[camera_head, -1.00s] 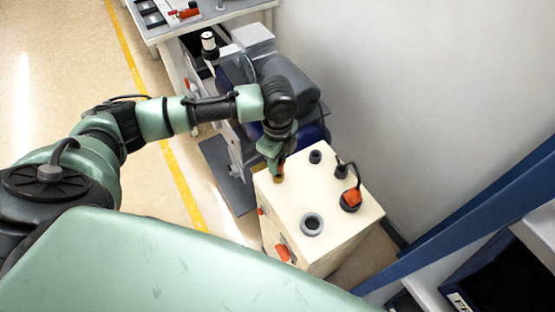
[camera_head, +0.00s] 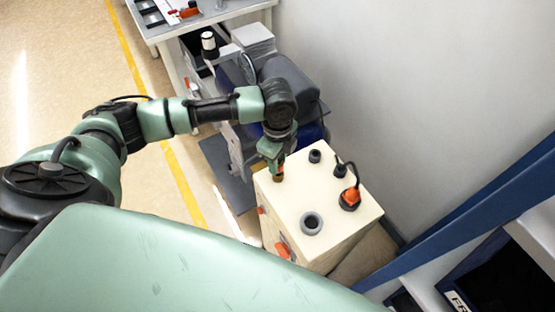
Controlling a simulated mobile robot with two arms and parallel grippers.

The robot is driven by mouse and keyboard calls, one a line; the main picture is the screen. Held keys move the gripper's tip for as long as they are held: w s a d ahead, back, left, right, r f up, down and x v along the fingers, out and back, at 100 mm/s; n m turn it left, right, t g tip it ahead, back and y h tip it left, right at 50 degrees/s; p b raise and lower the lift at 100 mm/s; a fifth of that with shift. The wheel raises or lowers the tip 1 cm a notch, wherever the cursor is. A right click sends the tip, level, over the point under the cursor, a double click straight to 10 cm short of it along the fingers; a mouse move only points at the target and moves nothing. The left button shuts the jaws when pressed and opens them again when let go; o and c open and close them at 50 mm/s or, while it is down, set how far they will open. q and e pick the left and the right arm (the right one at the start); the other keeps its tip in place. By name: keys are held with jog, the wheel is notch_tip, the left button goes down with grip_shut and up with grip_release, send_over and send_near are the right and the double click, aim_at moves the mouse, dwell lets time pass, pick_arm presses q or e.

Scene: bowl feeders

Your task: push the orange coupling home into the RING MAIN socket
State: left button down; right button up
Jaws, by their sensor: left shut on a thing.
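My left gripper (camera_head: 277,168) is at the back left corner of a cream box's top. It is shut on a small orange piece (camera_head: 281,168), probably the orange coupling, mostly hidden by the fingers. A brassy end (camera_head: 278,178) shows below it, at the box top; I cannot tell whether it is seated. A grey ring-shaped socket (camera_head: 312,223) is open near the front of the top. No label marks the RING MAIN socket legibly. My right gripper is not in view.
The cream box (camera_head: 290,203) also bears an orange plug (camera_head: 351,195) with a black cable, and two dark round fittings, one of them here (camera_head: 315,156). Grey-blue machinery (camera_head: 285,85) stands behind. A blue rail (camera_head: 450,220) and wall bound the right.

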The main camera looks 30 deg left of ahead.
pick_arm(q)
jog(key=shift+f, duration=1.25)
dwell(0.3)
jog(key=c, duration=0.8)
grip_release()
jog(key=shift+c, duration=0.2)
notch_tip(320, 180, up, 7)
jog(key=p, duration=0.8)
jog(key=shift+r, duration=0.15)
notch_tip(320, 180, up, 4)
jog(key=p, duration=0.5)
